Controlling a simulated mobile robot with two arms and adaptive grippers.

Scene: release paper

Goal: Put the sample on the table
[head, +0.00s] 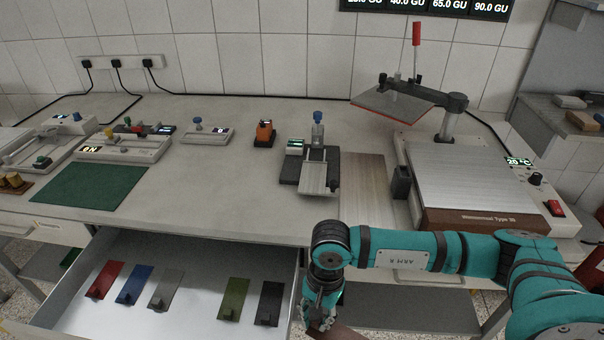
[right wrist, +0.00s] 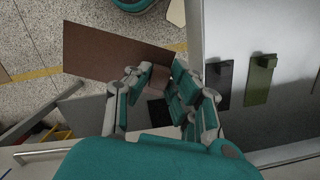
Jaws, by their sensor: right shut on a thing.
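My right gripper (head: 321,318) is shut on a brown sample (right wrist: 112,52), a flat plate with a small grip block. It hangs just right of the open drawer, in front of the table (head: 262,222). In the head view only a piece of the sample (head: 345,334) shows at the bottom edge. In the right wrist view the fingers (right wrist: 163,85) close around the block, and the plate is over the floor, outside the drawer wall. My left gripper is not in view.
The open drawer (head: 180,255) holds red, blue, grey, olive (head: 234,298) and black (head: 269,303) plates. A green mat (head: 87,186), small devices and a heated press (head: 475,180) stand on the table. The table's front middle is bare.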

